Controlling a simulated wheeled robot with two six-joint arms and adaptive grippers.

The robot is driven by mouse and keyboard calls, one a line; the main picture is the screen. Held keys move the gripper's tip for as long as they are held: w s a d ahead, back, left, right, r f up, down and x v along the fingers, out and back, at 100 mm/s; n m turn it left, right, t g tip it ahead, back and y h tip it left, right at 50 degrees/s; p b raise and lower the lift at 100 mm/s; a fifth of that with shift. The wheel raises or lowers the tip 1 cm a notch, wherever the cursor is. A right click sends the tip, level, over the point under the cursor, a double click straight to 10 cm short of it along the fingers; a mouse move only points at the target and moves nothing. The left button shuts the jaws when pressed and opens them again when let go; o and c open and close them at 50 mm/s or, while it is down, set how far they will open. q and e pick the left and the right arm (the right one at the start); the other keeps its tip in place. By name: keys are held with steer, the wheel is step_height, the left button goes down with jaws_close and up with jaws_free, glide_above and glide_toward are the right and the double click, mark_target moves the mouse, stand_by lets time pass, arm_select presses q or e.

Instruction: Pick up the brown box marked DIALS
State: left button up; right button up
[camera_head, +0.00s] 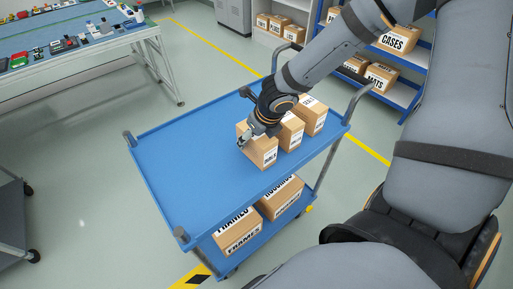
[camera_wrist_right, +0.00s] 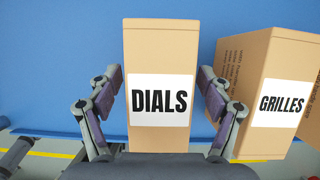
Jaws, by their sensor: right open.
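The brown box marked DIALS (camera_wrist_right: 160,55) stands upright on the blue top of the cart, with its white label facing the right wrist camera. In the head view the same box (camera_head: 264,153) is at the left end of a short row. My right gripper (camera_wrist_right: 160,92) is open, with one finger on each side of the DIALS box. A narrow gap shows between the fingers and the box sides. In the head view my right gripper (camera_head: 254,135) is over this box and hides part of it. My left gripper is not in view.
A brown box marked GRILLES (camera_wrist_right: 275,90) stands close to the right of DIALS. Another box (camera_head: 313,115) stands beyond it. The blue cart top (camera_head: 190,165) is bare on its left. Boxes including FRAMES (camera_head: 238,232) sit on the lower shelf.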

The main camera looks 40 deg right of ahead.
steer(key=shift+x, duration=0.95)
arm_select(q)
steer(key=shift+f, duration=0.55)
arm_select(e)
steer(key=shift+r, duration=0.1)
steer(key=shift+s, duration=0.1)
arm_select(q)
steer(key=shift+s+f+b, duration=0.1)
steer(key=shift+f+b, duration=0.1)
steer(key=shift+b, duration=0.1)
arm_select(e)
steer(key=shift+f, duration=0.25)
steer(key=c, duration=1.5)
